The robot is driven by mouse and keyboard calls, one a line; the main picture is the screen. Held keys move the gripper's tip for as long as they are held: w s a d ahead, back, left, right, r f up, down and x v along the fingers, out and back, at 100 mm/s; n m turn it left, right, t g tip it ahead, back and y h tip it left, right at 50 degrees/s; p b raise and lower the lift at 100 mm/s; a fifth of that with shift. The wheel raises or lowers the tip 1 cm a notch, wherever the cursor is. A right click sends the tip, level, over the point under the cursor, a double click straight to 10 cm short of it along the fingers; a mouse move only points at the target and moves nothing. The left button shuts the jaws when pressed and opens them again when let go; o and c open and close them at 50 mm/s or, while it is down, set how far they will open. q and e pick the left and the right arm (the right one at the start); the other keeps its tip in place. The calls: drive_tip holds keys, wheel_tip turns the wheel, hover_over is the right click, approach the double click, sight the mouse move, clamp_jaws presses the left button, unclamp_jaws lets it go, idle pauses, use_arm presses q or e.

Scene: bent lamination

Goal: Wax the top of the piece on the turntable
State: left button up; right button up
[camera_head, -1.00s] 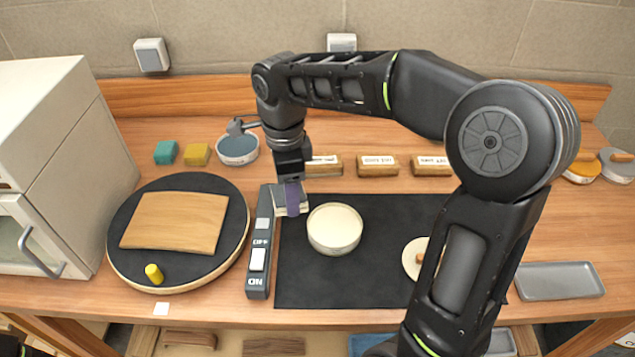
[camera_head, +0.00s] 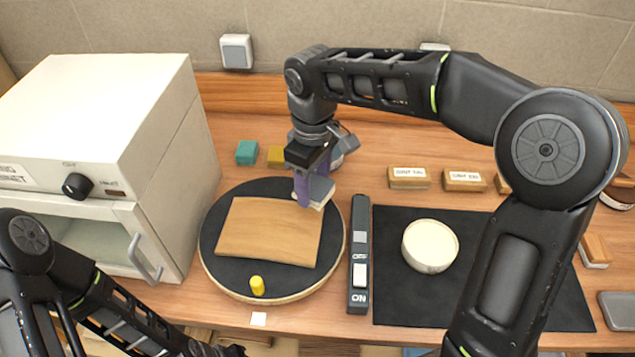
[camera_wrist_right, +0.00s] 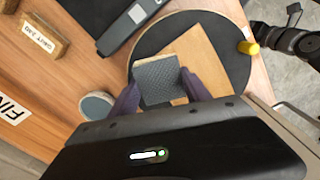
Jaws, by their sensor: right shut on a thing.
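The piece, a curved light-brown wooden panel (camera_head: 268,232), lies on the round black turntable (camera_head: 222,268). It also shows in the right wrist view (camera_wrist_right: 205,55). My right gripper (camera_head: 312,196), with purple fingers, is shut on a grey pad (camera_head: 321,192) with a pale underside. The pad is over the panel's far right corner; I cannot tell whether it touches. In the right wrist view the pad (camera_wrist_right: 157,80) sits between the fingers. A round tub with a cream top (camera_head: 430,246) stands on the black mat. My left arm is at lower left, its gripper (camera_head: 215,350) barely visible at the bottom edge.
A yellow peg (camera_head: 257,285) stands near the turntable's front. A switch bar (camera_head: 359,255) lies between turntable and mat (camera_head: 400,300). A white cabinet (camera_head: 120,150) is close on the left. Teal (camera_head: 247,152) and yellow blocks are behind. Labelled blocks (camera_head: 409,178) stand behind the mat.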

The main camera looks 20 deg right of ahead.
drive_tip(key=n, duration=0.4)
drive_tip(key=shift+n, duration=0.3)
drive_tip(key=shift+d, duration=0.1)
